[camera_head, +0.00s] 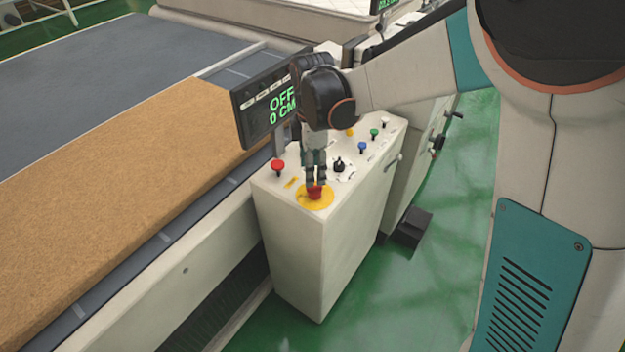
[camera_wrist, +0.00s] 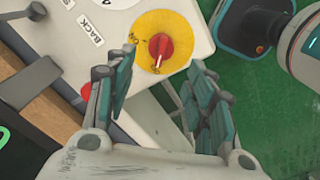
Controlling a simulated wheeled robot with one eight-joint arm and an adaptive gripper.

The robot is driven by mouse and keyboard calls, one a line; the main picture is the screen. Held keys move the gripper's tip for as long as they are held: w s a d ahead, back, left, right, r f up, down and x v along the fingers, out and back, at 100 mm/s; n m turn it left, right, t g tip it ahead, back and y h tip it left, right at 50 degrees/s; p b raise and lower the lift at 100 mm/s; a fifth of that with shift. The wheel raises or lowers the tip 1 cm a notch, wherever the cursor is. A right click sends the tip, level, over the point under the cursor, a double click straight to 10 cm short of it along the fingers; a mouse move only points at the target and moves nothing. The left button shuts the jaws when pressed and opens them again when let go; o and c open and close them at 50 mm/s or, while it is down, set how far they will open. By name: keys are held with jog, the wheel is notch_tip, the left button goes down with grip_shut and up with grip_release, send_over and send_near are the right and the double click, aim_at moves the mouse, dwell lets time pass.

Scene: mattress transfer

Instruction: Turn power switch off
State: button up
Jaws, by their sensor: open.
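The red power switch (camera_head: 314,192) is a rotary knob on a round yellow plate at the near end of the control box's top. In the wrist view the red knob (camera_wrist: 160,46) carries a white mark, on the yellow disc (camera_wrist: 185,25). My gripper (camera_head: 316,180) points down over the knob in the head view. In the wrist view its fingers (camera_wrist: 160,85) are spread apart with nothing between them, and the knob shows just beyond the gap. I cannot tell whether a fingertip touches it. A display (camera_head: 268,97) on the box reads "OFF 0 CM".
The white control box (camera_head: 325,250) also bears a red mushroom button (camera_head: 278,166), a black selector (camera_head: 339,165) and small coloured buttons. A conveyor with a brown mattress slab (camera_head: 120,190) runs along the left. Green floor (camera_head: 440,260) is open at the right.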

jog(key=shift+r, duration=2.4)
